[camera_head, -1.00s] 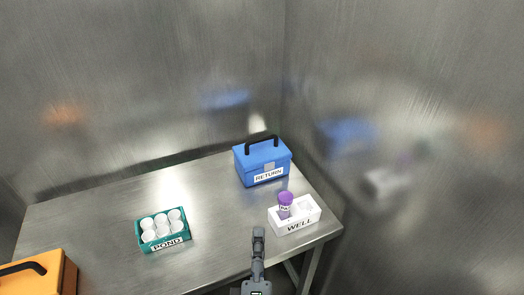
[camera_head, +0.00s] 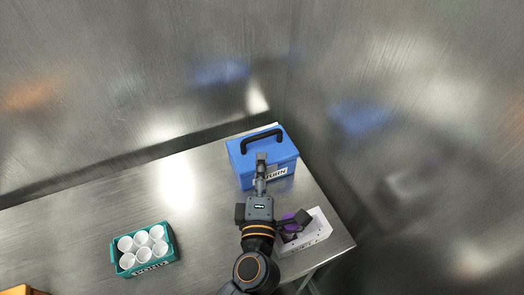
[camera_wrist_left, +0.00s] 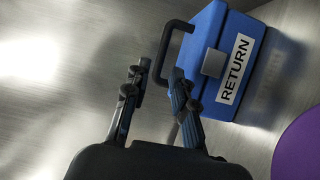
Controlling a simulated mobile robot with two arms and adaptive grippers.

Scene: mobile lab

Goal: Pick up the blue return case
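The blue return case (camera_head: 247,167) stands at the table's far right corner, with a black handle (camera_head: 262,136) on top and a white RETURN label. In the left wrist view the case (camera_wrist_left: 212,45) appears at upper right, its handle (camera_wrist_left: 168,38) reaching toward my fingers. My left gripper (camera_head: 261,160) is in front of the case, overlapping its front in the head view. In the wrist view the left gripper's fingers (camera_wrist_left: 157,78) are apart, with the handle's lower end showing between them. I cannot tell if they touch it. My right gripper is not in view.
A white WELL holder (camera_head: 318,232) with a purple-topped item stands close right of my left arm, partly hidden. A teal POND crate (camera_head: 171,252) with several white cups is at left. An orange case (camera_head: 22,290) shows at lower left. Metal walls (camera_head: 400,130) stand behind the table.

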